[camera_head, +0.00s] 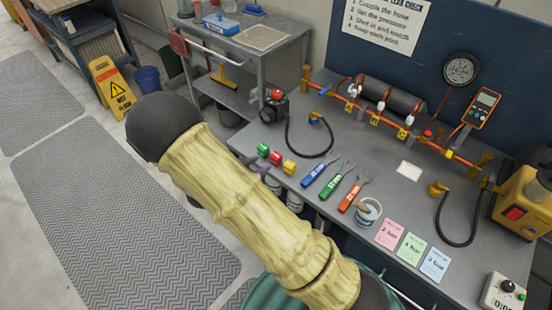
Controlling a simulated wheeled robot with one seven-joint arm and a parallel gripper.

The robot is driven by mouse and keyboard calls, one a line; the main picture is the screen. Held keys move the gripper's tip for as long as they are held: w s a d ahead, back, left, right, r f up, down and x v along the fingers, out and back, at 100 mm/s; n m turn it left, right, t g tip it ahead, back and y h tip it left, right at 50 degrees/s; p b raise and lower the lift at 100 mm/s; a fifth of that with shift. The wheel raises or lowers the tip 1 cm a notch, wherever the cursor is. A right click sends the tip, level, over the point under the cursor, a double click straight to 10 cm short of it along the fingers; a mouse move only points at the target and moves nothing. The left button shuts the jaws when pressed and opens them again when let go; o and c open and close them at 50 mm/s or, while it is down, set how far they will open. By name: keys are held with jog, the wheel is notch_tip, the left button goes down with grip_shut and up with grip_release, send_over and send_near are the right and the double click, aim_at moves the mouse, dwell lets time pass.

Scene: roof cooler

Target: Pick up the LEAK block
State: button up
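A small purple-grey piece (260,168) shows just left of and below the blocks, at the sleeve's edge. It may be part of my gripper; its fingers are not clear.
Blue, green and orange-handled tools (343,186) lie right of the blocks. A cup (368,211) and coloured cards (411,248) are further right. A black hose (312,152) curves behind the blocks. A pipe rig (390,115) spans the back. A wet-floor sign (112,88) stands left.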

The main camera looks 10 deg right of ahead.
aim_at(274, 157)
jog(key=x, duration=0.6)
jog(key=shift+f, duration=0.1)
jog(key=p+x, duration=0.1)
jog(key=x, duration=0.4)
jog(key=shift+w+f, duration=0.1)
jog(key=shift+w, duration=0.05)
dwell(0.3)
jog(key=c, duration=0.6)
notch_tip(274, 157, up, 10)
dwell(0.4)
